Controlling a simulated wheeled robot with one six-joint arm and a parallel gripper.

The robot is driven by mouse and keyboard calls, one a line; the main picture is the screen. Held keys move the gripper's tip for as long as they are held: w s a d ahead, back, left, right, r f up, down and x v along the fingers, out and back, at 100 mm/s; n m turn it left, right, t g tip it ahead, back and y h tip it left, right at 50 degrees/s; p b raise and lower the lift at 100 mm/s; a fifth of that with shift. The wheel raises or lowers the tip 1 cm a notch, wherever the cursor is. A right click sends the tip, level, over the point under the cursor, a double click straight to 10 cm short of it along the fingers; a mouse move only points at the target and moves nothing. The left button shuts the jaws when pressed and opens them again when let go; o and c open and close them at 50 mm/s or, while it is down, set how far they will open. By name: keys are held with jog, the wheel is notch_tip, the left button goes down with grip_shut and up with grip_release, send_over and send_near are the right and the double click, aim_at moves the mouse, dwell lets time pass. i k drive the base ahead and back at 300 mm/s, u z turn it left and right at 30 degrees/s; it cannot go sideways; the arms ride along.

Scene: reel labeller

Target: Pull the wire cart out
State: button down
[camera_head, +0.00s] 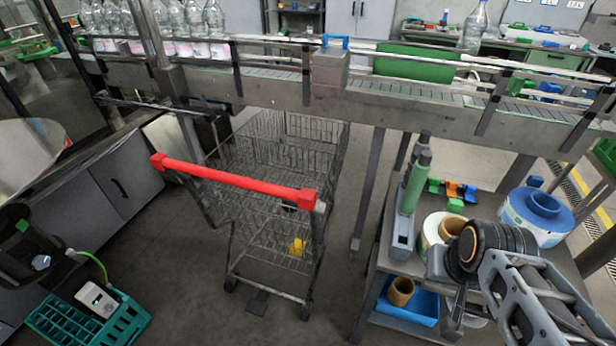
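The wire cart (290,150) stands on the floor in the middle of the view, with its far end under the conveyor. Its red handle bar (235,180) faces the near side and slants down to the right. A small yellow thing (298,246) shows at the cart's lower part. My arm is folded at the lower right, over the side table and clear of the cart. I cannot clearly make out my gripper's fingers among the dark parts there. Nothing of mine touches the handle.
The conveyor (400,100) crosses above the cart, carrying bottles (200,25) at the left. A conveyor leg (368,190) stands right of the cart. A side table (385,262) with reels stands at the right. Cabinets (125,185) and a teal crate (85,325) are at the left. Floor before the cart is clear.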

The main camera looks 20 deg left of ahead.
aim_at(293, 200)
jog(key=u, duration=1.45)
jog(key=i, duration=0.45)
jog(key=u, duration=1.55)
